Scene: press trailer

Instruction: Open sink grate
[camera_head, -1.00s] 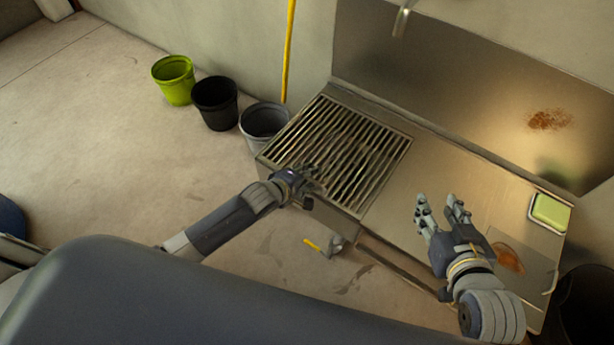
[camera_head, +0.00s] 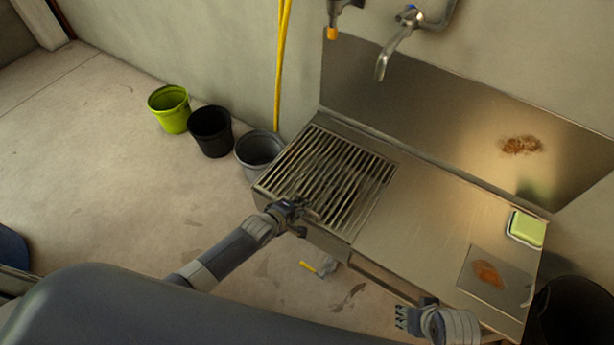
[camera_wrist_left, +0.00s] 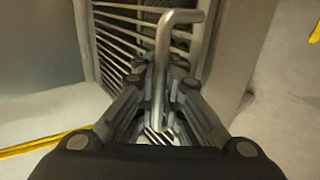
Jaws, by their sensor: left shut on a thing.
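The sink grate (camera_head: 325,175) is a set of parallel metal bars lying flat over the left part of the steel sink unit. My left gripper (camera_head: 300,208) is at the grate's front edge. In the left wrist view my left gripper (camera_wrist_left: 160,110) is shut on a bent metal handle (camera_wrist_left: 163,60), which stands between its fingers with the bars behind it.
The steel counter (camera_head: 425,210) right of the grate holds a green sponge (camera_head: 527,229) and a brown-stained plate (camera_head: 490,280). A faucet (camera_head: 395,50) hangs above. Green (camera_head: 169,110), black (camera_head: 211,131) and grey (camera_head: 259,153) buckets stand left of the sink.

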